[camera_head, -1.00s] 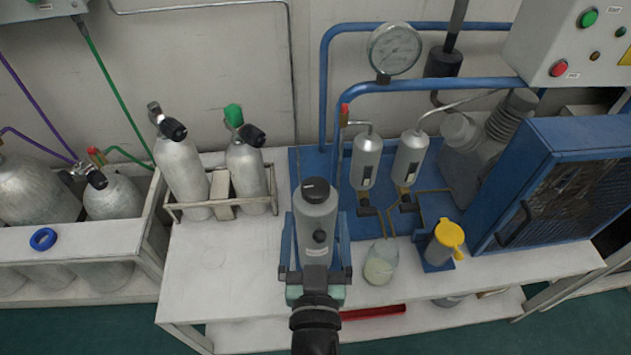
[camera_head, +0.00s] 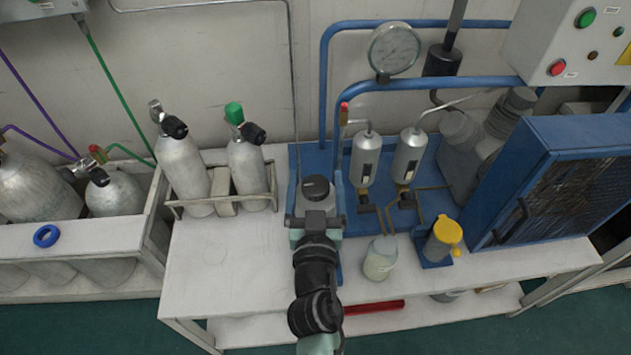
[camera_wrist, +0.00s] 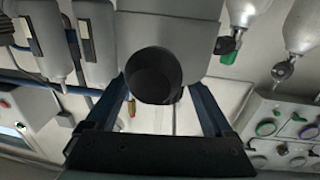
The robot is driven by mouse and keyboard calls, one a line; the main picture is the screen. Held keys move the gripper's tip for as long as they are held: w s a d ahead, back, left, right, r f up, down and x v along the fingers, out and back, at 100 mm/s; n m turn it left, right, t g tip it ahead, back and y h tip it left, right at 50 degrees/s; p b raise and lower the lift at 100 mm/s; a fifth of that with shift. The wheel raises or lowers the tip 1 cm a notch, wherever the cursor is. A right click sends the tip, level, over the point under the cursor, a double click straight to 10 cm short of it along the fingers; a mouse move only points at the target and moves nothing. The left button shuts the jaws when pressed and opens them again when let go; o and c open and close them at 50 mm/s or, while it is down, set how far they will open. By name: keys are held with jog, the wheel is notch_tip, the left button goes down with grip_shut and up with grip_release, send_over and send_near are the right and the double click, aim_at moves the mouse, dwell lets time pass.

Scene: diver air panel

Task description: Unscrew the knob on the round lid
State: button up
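The black knob (camera_head: 316,184) sits on top of the grey round lid (camera_head: 316,206) of an upright canister at the front of the blue rig. In the wrist view the knob (camera_wrist: 153,75) is a dark disc near the middle, against the grey body. My gripper (camera_head: 318,212) is at the canister and hides its lower front in the head view.
Two tanks (camera_head: 184,172) stand in a rack to the left. A glass jar (camera_head: 380,262) and a yellow-topped container (camera_head: 440,240) stand close on the right. Twin metal cylinders (camera_head: 364,158) rise behind on the right. The white bench (camera_head: 215,265) is clear at front left.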

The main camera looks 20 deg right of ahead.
jog(key=c, duration=1.2)
jog(key=shift+r+y+p, duration=0.2)
jog(key=shift+y+p, duration=0.1)
jog(key=shift+p, duration=0.65)
